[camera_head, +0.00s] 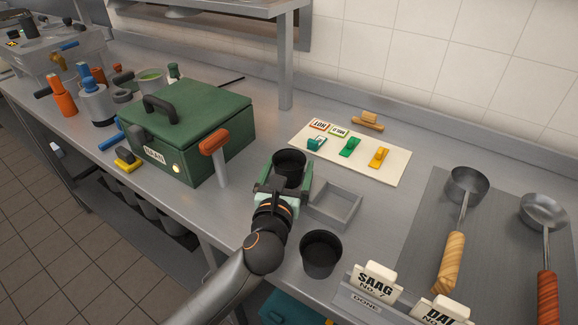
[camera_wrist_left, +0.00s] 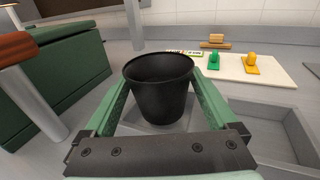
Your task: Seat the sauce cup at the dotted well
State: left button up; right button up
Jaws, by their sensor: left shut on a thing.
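My left gripper (camera_head: 283,188) is shut on a black cup (camera_head: 289,164), with one green finger on each side. The cup is upright, and its open top also shows in the left wrist view (camera_wrist_left: 160,85). A grey tray with low walls (camera_head: 357,212) lies at the gripper's right; in the left wrist view its well (camera_wrist_left: 285,132) is right of the cup. Part of the tray is hidden behind the gripper and cup. I cannot make out any dots. I cannot tell whether the cup's base touches anything. A second black cup (camera_head: 321,255) stands upright in front of the tray.
A green box (camera_head: 195,120) and an orange-topped lever (camera_head: 215,145) stand left of the gripper. A cream board (camera_head: 385,165) with coloured tags lies behind. Two ladles (camera_head: 456,215) lie on a grey mat at right. SAAG (camera_head: 374,283) and DAL signs stand at front right.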

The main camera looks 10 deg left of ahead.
aim_at(287, 185)
pick_arm(q)
jog(key=shift+f+b, duration=0.65)
jog(key=shift+f, duration=0.35)
jog(key=o, duration=1)
jog(key=shift+o, duration=0.3)
jog(key=shift+f, duration=0.1)
jog(key=shift+s, duration=0.1)
jog(key=shift+s+f+p, duration=0.15)
jog(key=shift+s+p, duration=0.15)
jog(key=shift+s, duration=0.3)
jog(key=shift+s+p, duration=0.45)
jog(key=shift+s, duration=2.75)
jog(key=shift+s+r, duration=0.2)
